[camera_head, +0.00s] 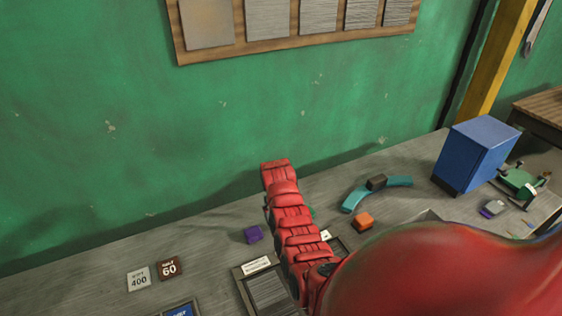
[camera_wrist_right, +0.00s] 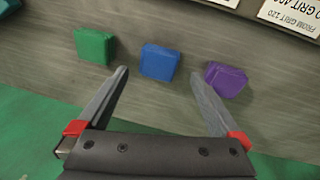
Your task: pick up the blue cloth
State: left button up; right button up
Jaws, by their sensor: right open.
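The blue cloth (camera_wrist_right: 160,62) is a small folded square lying on the grey bench top in the right wrist view. A green cloth (camera_wrist_right: 93,45) lies to its left and a purple cloth (camera_wrist_right: 226,79) to its right. My right gripper (camera_wrist_right: 158,76) is open and empty, its two fingers spread on either side of the blue cloth. I cannot tell how far above the bench the fingertips are. In the head view the purple cloth (camera_head: 253,234) shows left of my red arm; the blue cloth is hidden behind the arm. My left gripper is not in view.
The bench (camera_head: 215,222) runs along a green wall (camera_head: 110,110). Right of my arm are an orange block (camera_head: 363,220), a teal curved piece (camera_head: 400,182) and a blue box (camera_head: 475,155). Labelled tiles (camera_head: 169,269) lie at the front left. Printed cards (camera_wrist_right: 292,14) lie at the wrist view's upper right.

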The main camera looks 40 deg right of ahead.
jog(key=f+b, duration=0.2)
jog(key=f, duration=0.1)
jog(key=d+f+b, duration=0.1)
jog(key=f, duration=0.1)
jog(key=shift+w+f+b, duration=0.1)
jog(key=shift+w+b, duration=0.25)
jog(key=shift+b, duration=0.05)
jog(key=shift+c, duration=0.2)
jog(key=c, duration=1.1)
jog(key=shift+r, duration=0.2)
